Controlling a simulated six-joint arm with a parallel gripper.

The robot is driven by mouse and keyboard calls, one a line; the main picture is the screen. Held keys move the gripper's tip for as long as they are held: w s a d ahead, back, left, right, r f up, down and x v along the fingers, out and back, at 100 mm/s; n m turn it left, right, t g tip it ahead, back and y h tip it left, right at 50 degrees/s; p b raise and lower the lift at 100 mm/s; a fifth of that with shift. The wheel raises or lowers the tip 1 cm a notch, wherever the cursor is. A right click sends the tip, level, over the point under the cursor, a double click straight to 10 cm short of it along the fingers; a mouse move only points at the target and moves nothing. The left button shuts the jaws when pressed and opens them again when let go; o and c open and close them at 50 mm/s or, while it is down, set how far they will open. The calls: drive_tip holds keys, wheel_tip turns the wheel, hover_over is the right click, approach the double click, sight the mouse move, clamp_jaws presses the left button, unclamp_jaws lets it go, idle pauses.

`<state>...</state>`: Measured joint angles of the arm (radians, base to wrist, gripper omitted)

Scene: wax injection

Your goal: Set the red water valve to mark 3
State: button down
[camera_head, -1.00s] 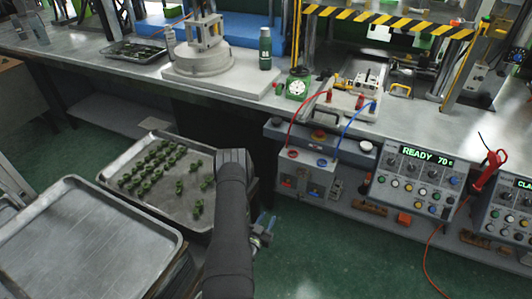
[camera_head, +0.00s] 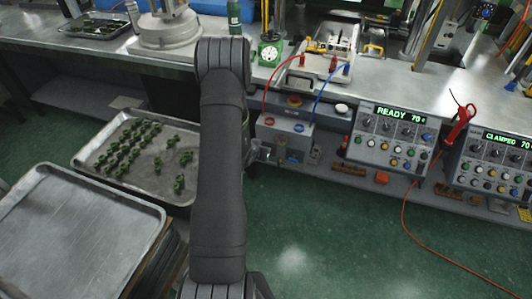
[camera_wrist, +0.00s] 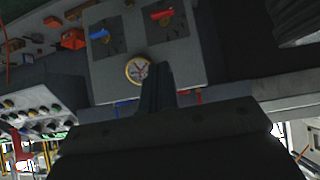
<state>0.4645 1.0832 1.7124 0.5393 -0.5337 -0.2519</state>
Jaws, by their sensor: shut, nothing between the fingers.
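The red water valve (camera_wrist: 162,13) shows at the top of the wrist view as a red handle on a dark square plate, on the grey valve box (camera_head: 286,136). Its handle lies nearly level in that view, and its marks are too small to read. The blue valve (camera_wrist: 100,34) sits beside it on a like plate. My gripper (camera_wrist: 157,72) is shut and empty. In the wrist view its fingers end close to a round gauge (camera_wrist: 137,70), apart from the red handle. In the head view my arm covers most of the gripper and the red valve.
Red and blue hoses (camera_head: 317,98) run from the valve box to the bench top. A control unit reading READY 70 (camera_head: 390,138) stands to the right. A tray of green parts (camera_head: 95,166) lies at the left. The green floor ahead of the box is clear.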

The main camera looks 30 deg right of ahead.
drive_tip(key=shift+s+r+y, duration=0.1)
drive_tip(key=shift+r+y, duration=0.3)
drive_tip(key=shift+r, duration=0.5)
drive_tip(key=s+a+f+x, duration=0.1)
drive_tip(key=f+x, duration=0.1)
drive_tip(key=x, duration=1)
drive_tip(key=shift+f, duration=0.4)
